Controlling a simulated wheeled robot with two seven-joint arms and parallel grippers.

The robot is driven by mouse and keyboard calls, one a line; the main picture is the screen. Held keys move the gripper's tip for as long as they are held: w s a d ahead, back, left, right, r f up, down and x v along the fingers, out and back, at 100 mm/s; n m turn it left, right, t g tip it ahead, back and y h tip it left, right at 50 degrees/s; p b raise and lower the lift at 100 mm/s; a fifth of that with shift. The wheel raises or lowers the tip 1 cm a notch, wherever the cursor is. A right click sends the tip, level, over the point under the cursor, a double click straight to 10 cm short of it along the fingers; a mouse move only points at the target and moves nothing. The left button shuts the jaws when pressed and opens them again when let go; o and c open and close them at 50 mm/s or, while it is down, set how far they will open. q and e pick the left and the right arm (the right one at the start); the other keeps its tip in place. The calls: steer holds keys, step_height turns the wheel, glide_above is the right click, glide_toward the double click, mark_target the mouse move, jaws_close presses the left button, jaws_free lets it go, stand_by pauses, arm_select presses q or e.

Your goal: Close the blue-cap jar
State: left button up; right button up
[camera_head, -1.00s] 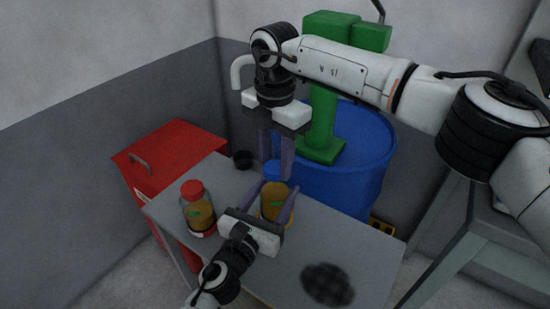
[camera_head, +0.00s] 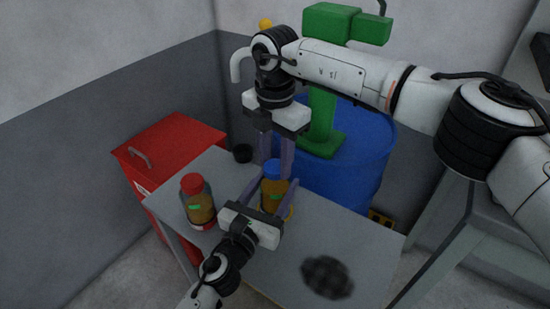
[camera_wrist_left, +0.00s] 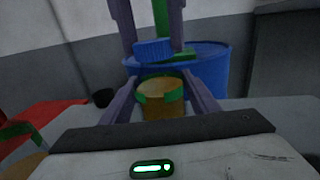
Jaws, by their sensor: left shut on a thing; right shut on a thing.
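The jar with amber contents (camera_head: 273,197) is upright between the fingers of my left gripper (camera_head: 273,192), which is shut on it. It also shows in the left wrist view (camera_wrist_left: 163,104), with a green band near its top. The blue cap (camera_head: 272,167) is between the downward fingers of my right gripper (camera_head: 275,160), which is shut on it. In the left wrist view the cap (camera_wrist_left: 153,50) is over the jar, slightly left of its middle, with a gap between them. I cannot tell whether the jar's base touches the table.
A red-capped jar (camera_head: 197,203) stands left of my left gripper on the grey table (camera_head: 235,275). A small black cup (camera_head: 243,153) is at the back edge. A dark round patch (camera_head: 327,277) lies front right. A blue barrel (camera_head: 360,160) and red cabinet (camera_head: 170,150) border the table.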

steer(key=shift+f, duration=0.6)
steer(key=m, duration=1.3)
steer(key=shift+m, duration=0.4)
steer(key=o, duration=1)
steer(key=shift+r, duration=2.25)
